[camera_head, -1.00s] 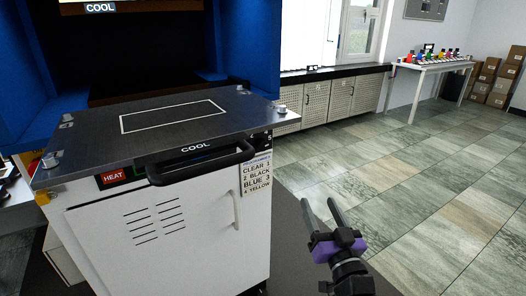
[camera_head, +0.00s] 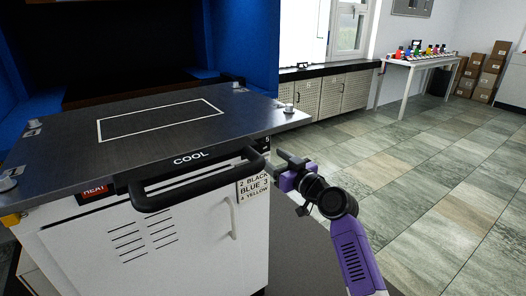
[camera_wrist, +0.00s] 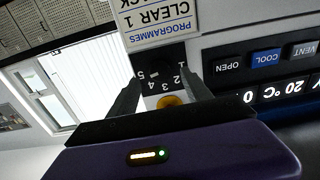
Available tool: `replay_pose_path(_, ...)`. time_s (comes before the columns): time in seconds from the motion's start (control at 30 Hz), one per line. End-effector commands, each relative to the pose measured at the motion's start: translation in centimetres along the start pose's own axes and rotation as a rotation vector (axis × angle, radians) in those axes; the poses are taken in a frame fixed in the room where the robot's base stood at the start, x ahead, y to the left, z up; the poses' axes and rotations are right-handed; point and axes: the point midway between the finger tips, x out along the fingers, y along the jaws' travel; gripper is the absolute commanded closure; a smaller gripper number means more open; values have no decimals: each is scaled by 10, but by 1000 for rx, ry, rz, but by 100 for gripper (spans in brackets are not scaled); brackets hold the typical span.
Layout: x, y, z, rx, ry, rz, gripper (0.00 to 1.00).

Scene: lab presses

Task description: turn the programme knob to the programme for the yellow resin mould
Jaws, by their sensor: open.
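The dark programme knob (camera_wrist: 156,66) shows upside down in the wrist view, with the numbers 1 to 5 in an arc beside it. I cannot tell for sure which number it points to. The programme card (camera_head: 254,186) hangs on the press front and reads "BLUE 3" and "4 YELLOW"; its "CLEAR 1" line shows in the wrist view (camera_wrist: 158,20). My gripper (camera_head: 281,160) is open and empty at the press's right front corner. In the wrist view its fingers (camera_wrist: 161,78) lie either side of the dial, apparently short of it. The head view hides the knob.
Floor is clear to the right.

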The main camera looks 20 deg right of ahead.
Motion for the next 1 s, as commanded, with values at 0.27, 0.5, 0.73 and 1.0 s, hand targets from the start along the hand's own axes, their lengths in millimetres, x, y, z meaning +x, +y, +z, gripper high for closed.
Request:
replay_pose_path(0.27,38,0,0,0,0,0,42)
replay_pose_path(0.5,51,0,0,1,0,1,42)
replay_pose_path(0.73,52,0,0,1,1,1,42)
replay_pose_path(1.0,52,0,0,1,1,1,88)
